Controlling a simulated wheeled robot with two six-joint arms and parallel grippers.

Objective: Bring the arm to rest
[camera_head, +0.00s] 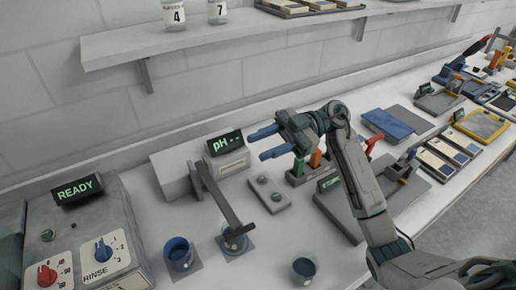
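My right gripper (257,145) has two blue fingers that point left and stand apart with nothing between them. It appears raised above the bench, in front of the pH meter (227,145) and a small block with buttons (268,192). My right arm (358,178) comes in from the lower right and bends at the top. It hides part of the bench and a dark flat plate behind it. My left gripper and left arm are not in view.
A grey box with a READY display (80,188) and knobs stands at left. Trays and tools fill the right. A wall shelf (230,35) holds jars.

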